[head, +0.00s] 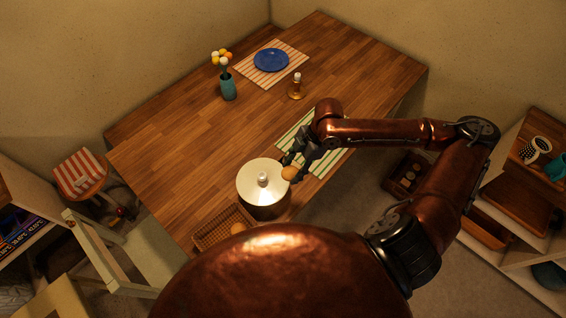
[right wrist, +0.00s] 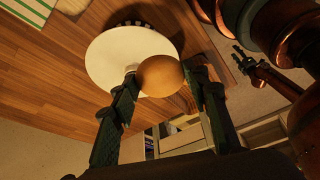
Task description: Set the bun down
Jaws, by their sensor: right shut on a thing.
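The round golden-brown bun (head: 289,174) is held at the tips of my right gripper (head: 297,163), beside the right edge of the pot's pale lid (head: 255,177). In the right wrist view the bun (right wrist: 160,76) sits between the two dark fingers (right wrist: 163,84) and overlaps the white lid (right wrist: 108,62) from there. I cannot tell how high the bun is above the table. My left gripper is not in the head view; a small dark gripper (right wrist: 243,62) on a copper arm shows in the right wrist view, too small to judge.
A wicker basket (head: 205,238) at the near table edge has something round in it, partly hidden by my body. A green-striped placemat (head: 328,163) lies under my right forearm. A bottle (head: 297,88), a flower vase (head: 228,88) and a blue plate (head: 271,60) stand farther back. The table's left is clear.

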